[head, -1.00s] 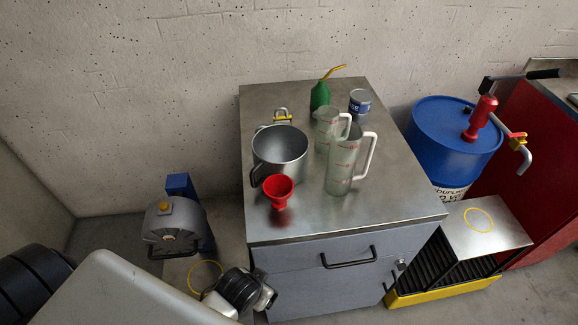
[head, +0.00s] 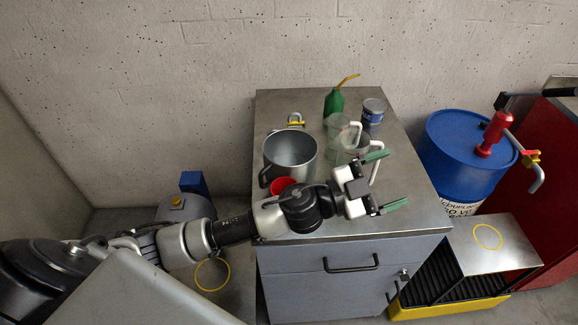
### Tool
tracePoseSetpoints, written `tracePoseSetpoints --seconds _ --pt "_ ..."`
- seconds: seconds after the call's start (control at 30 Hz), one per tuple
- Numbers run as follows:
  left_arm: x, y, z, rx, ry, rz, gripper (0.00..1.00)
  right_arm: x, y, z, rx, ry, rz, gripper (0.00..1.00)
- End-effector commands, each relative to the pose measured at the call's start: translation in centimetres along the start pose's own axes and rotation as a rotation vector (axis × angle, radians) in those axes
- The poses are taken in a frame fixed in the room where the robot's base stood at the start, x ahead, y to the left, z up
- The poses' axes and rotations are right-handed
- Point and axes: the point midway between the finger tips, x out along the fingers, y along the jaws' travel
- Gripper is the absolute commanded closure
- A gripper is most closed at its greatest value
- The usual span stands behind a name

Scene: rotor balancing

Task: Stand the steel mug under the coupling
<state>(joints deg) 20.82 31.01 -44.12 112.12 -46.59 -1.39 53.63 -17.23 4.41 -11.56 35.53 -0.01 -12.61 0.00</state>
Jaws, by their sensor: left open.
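The steel mug (head: 291,152), wide with a dark handle at its left, stands upright on the steel-topped cabinet (head: 330,223). My left gripper (head: 386,181) is open and empty, with green-tipped fingers pointing right. It appears over the cabinet's front right part, right of the mug and apart from it. My left arm crosses in front of the cabinet and hides part of the red funnel (head: 283,185). A grey machine with a blue part (head: 192,181) stands left of the cabinet, largely hidden by my arm. I cannot make out the coupling. My right gripper is out of view.
Two clear jugs (head: 338,128), a blue tin (head: 373,112) and a green oil can (head: 334,104) stand close to my gripper. A blue drum (head: 462,147) with a red pump is at right.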

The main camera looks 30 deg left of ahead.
Motion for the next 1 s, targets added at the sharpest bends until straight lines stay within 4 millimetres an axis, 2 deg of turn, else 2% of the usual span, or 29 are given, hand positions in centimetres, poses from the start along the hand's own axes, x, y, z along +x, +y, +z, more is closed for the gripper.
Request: tracePoseSetpoints --seconds 0.1,0.17,0.23,0.33,0.43,0.5,0.6,0.7,0.83,1.0 --pt "0.6 1.5 -0.5 0.134 0.074 0.329 0.14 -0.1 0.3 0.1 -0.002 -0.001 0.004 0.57" --pt "-0.1 2.1 0.3 0.189 0.054 0.503 0.14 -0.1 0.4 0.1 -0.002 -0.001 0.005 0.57" --pt "-1.5 1.9 2.1 0.246 -0.021 0.702 0.14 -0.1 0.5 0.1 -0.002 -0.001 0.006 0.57" --pt "-4.7 -0.2 5.5 0.314 -0.224 0.951 0.14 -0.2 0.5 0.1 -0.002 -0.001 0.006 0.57" --pt "-9.0 -4.6 8.7 0.353 -0.516 1.128 0.14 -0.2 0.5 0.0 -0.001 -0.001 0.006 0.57" --pt "-12.1 -8.2 10.2 0.36 -0.737 1.199 0.14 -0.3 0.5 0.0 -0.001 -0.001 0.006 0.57" --pt "-16.1 -13.1 11.2 0.347 -1.018 1.236 0.14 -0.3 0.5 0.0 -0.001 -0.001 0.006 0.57" --pt "-18.9 -16.4 11.2 0.326 -1.215 1.23 0.14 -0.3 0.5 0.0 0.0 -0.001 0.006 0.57" --pt "-20.6 -18.1 11.3 0.308 -1.33 1.222 0.14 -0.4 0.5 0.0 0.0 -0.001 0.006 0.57" --pt "-21.3 -17.0 13.2 0.303 -1.341 1.224 0.14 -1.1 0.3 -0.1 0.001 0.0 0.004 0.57"
